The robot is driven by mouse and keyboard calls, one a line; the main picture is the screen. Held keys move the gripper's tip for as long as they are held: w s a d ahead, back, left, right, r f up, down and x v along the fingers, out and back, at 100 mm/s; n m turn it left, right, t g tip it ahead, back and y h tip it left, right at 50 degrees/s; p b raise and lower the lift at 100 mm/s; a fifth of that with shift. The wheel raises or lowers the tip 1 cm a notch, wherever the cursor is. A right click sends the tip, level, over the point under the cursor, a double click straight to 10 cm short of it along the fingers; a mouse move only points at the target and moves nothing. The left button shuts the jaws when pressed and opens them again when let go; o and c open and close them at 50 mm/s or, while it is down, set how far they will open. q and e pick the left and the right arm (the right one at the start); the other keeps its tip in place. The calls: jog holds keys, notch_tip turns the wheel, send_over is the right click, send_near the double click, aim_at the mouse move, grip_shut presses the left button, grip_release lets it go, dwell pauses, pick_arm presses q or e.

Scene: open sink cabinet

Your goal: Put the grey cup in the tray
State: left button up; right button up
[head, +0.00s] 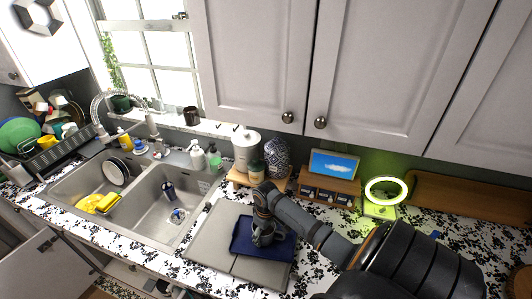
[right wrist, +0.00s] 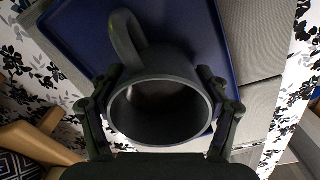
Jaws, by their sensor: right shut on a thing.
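The grey cup (head: 264,237) is dark grey with a handle. It is over the dark blue tray (head: 241,246) on the counter right of the sink. My right gripper (head: 266,228) is shut on the cup, reaching down from above. In the right wrist view the cup (right wrist: 160,110) has its open mouth towards the camera and its handle at the top, with a finger on each side of the body. The blue tray (right wrist: 75,35) lies behind it. I cannot tell whether the cup's base touches the tray. My left gripper is not in view.
The tray lies on a grey mat (head: 205,238). The double sink (head: 150,212) is to the left. A wooden stand (head: 240,178) with canisters and a small wooden drawer box (head: 328,189) stand behind the tray. A glowing ring lamp (head: 386,190) stands to the right.

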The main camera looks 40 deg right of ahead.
jog(key=o, duration=1.4)
jog(key=shift+f, duration=0.1)
jog(key=shift+o, duration=0.2)
notch_tip(320, 180, up, 12)
jog(key=b, duration=0.2)
jog(key=shift+b, duration=0.35)
